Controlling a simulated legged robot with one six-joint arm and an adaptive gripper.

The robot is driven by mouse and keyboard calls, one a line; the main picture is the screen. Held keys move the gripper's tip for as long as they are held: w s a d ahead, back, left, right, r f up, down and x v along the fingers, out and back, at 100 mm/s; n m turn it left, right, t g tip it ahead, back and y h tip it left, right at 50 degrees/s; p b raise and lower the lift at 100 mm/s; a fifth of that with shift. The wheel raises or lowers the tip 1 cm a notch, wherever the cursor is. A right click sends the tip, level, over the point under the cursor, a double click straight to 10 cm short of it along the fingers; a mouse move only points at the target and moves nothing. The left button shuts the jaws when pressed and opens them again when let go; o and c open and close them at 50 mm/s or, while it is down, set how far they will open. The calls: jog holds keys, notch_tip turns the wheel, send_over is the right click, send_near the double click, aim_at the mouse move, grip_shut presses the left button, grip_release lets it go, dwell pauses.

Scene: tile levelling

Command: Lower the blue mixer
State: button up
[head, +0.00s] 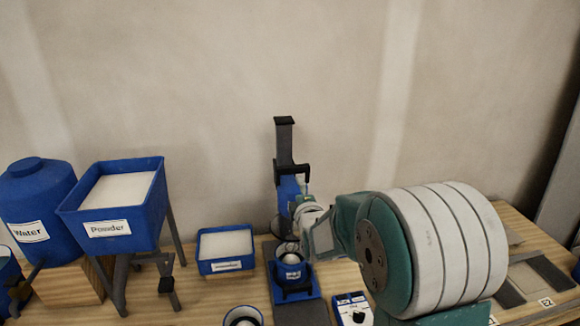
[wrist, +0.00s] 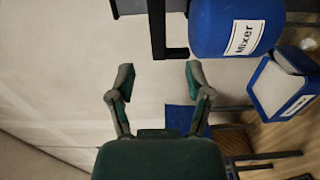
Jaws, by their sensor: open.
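The blue mixer (wrist: 225,27) fills the upper right of the wrist view, its white "Mixer" label readable sideways. A dark handle bar (wrist: 158,28) stands out beside it. My gripper (wrist: 160,76) is open and empty, with its two fingers spread just short of the handle's end and apart from it. My gripper (head: 308,212) is beside the mixer's right side there, partly hidden by my arm.
On the wooden table (head: 205,292), a blue powder hopper (head: 118,205), a water tank (head: 35,195) and a small blue tray (head: 226,248) stand left of the mixer. A white-faced switch box (head: 352,310) lies near the front. The wall behind is bare.

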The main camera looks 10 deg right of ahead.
aim_at(293, 172)
jog(key=w, duration=1)
jog(key=shift+w, duration=0.3)
grip_shut()
